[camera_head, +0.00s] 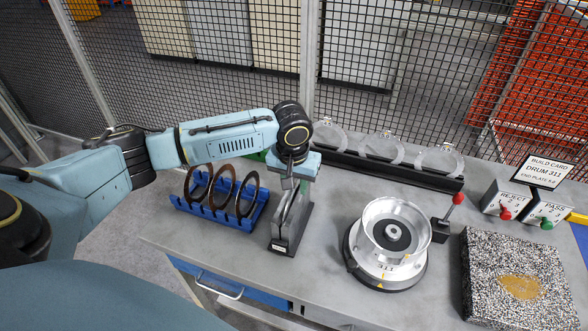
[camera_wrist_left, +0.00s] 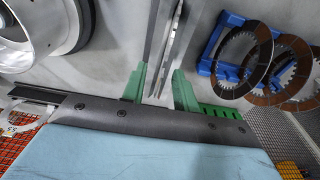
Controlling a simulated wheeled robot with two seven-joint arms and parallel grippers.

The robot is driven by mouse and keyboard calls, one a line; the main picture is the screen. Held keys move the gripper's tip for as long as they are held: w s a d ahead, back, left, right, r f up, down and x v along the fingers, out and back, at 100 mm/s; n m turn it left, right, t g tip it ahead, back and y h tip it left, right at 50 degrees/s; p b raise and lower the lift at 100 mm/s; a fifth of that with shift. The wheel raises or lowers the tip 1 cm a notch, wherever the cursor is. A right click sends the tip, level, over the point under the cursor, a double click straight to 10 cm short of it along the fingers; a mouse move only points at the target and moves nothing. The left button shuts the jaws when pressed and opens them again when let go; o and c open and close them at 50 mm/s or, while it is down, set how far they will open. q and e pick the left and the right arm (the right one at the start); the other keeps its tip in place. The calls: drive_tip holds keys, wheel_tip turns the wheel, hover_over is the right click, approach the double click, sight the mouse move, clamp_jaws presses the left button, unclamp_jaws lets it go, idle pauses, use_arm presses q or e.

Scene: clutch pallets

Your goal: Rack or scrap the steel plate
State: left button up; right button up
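My left gripper (camera_head: 293,182) points down over a narrow grey stand (camera_head: 280,248) with a small label at its front. In the left wrist view its green fingers (camera_wrist_left: 160,90) are apart. Thin grey upright pieces (camera_wrist_left: 172,45) show edge-on between and beyond the fingertips; I cannot tell which is the steel plate and which is the stand's wall, or whether a finger touches them. A round metal drum (camera_head: 392,228), marked 311, sits on a dark turntable base to the right. My right gripper is not in view.
A blue rack (camera_head: 222,219) holds brown rings left of the stand. A black rack (camera_head: 400,173) holds pale discs at the back. A red-knobbed lever (camera_head: 457,199), REJECT (camera_head: 502,204) and PASS (camera_head: 545,214) boxes, a build card (camera_head: 543,172) and a speckled pad (camera_head: 480,250) are at right.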

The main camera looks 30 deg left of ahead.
use_arm(q)
drive_tip(key=shift+w+f, duration=0.1)
drive_tip(key=shift+f, duration=0.8)
drive_tip(key=shift+c, duration=0.2)
clamp_jaws()
drive_tip(key=c, duration=0.6)
unclamp_jaws()
drive_tip(key=shift+r, duration=0.15)
clamp_jaws()
